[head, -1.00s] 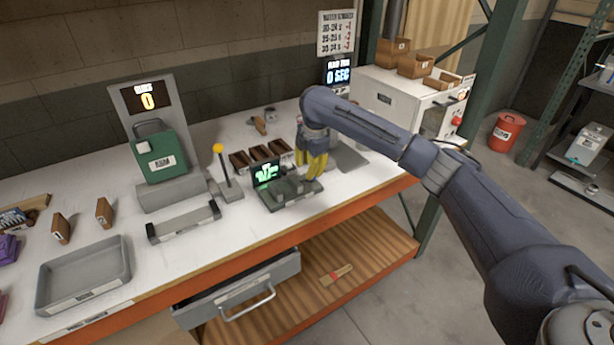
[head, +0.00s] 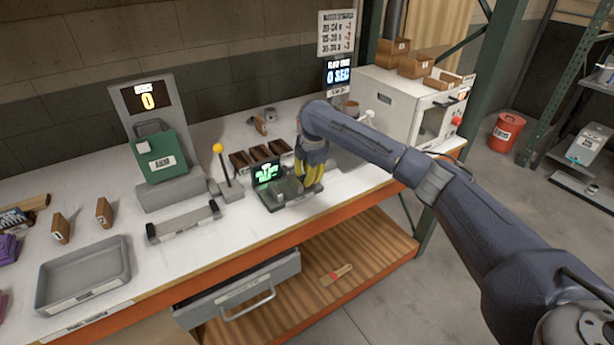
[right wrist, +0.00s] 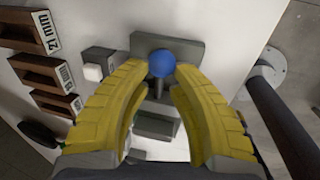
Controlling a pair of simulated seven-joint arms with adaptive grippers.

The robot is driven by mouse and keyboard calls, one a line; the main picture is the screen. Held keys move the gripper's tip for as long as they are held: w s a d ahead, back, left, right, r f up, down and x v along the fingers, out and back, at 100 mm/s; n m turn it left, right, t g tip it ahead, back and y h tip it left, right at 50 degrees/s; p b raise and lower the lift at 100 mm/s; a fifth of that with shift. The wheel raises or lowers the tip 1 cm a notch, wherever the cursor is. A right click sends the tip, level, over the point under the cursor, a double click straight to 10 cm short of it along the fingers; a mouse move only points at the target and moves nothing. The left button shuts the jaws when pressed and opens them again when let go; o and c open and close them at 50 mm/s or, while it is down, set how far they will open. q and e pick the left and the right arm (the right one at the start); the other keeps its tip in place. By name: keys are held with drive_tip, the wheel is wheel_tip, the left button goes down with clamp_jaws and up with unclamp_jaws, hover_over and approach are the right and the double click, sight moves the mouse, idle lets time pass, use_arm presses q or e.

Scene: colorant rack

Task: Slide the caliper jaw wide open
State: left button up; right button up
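The caliper (head: 290,195) is a grey-green bench device with a small green-lit screen (head: 267,173), standing near the front edge of the workbench. My right gripper (head: 308,180) points down over its right part. In the right wrist view, a blue ball knob (right wrist: 161,63) on a short stem sits between the yellow fingertips of my right gripper (right wrist: 160,72). The fingers are partly closed and lie against both sides of the knob. In the head view the fingers hide the knob. The exact jaw gap cannot be made out. My left gripper is out of view.
A yellow-knobbed lever (head: 225,170) stands left of the caliper. A wooden-slot rack (head: 262,155) is close behind it. A white oven-like box (head: 400,105) stands to the right. An open drawer (head: 245,290) juts out below the bench front.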

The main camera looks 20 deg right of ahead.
clamp_jaws()
drive_tip(key=shift+s, duration=0.1)
drive_tip(key=shift+d+f, duration=0.1)
drive_tip(key=shift+d, duration=0.45)
drive_tip(key=shift+o, duration=2.4)
unclamp_jaws()
drive_tip(key=shift+w+d+f, duration=0.1)
drive_tip(key=shift+w, duration=0.1)
drive_tip(key=shift+r, duration=0.2)
wheel_tip(320, 180, up, 12)
drive_tip(key=s, duration=0.2)
drive_tip(key=shift+s+f, duration=0.2)
drive_tip(key=shift+s, duration=0.05)
drive_tip(key=shift+d, duration=0.1)
